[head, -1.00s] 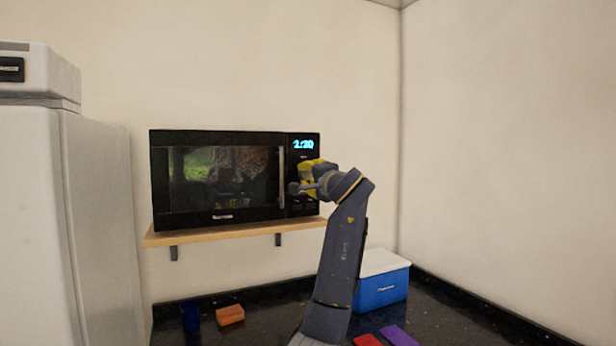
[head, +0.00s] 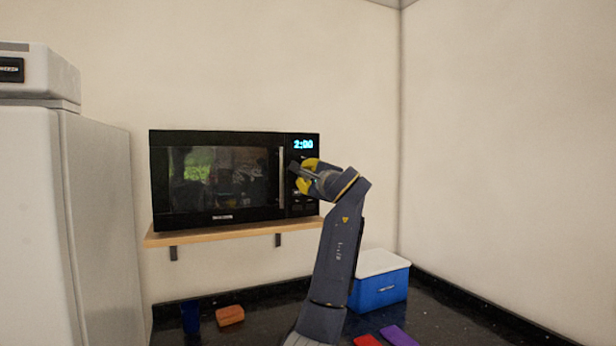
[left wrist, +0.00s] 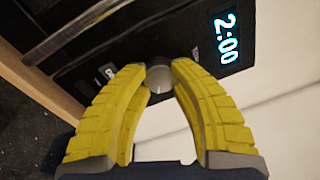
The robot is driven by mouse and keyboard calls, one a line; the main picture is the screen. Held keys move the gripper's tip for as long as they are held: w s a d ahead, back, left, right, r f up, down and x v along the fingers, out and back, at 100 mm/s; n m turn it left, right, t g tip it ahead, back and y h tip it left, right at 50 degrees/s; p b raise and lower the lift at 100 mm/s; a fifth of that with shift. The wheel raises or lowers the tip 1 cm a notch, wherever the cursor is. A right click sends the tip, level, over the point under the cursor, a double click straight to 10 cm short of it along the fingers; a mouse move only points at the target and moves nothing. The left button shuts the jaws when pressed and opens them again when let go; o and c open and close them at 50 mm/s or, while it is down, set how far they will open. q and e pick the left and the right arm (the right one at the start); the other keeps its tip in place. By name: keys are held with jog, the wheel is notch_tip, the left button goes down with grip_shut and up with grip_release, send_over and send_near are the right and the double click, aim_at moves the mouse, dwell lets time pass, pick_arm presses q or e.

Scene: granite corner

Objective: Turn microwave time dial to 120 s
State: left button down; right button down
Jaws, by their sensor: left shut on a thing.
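The black microwave (head: 215,185) sits on a wooden shelf, and its blue display (head: 303,144) reads 2:00. The display also reads 2:00 in the left wrist view (left wrist: 226,38). The round grey time dial (left wrist: 158,80) is between the yellow fingertips of my left gripper (left wrist: 157,74), which is shut on it. In the head view my left gripper (head: 306,174) is at the control panel below the display, and it hides the dial there. My right gripper is in neither view.
The microwave's vertical door handle (head: 282,178) is just left of the gripper. Below, the dark counter (head: 265,310) holds a blue and white cooler (head: 380,289), an orange block (head: 230,315), a blue cup (head: 190,316), and red and purple items. A white fridge stands left.

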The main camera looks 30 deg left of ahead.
pick_arm(q)
jog(key=shift+s+a, duration=0.1)
jog(key=shift+a, duration=0.05)
jog(key=c, duration=1.1)
grip_release()
jog(key=shift+a, duration=0.15)
jog(key=shift+c, duration=0.2)
jog(key=shift+o, duration=1.1)
jog(key=v, duration=1.2)
jog(key=shift+f, duration=0.1)
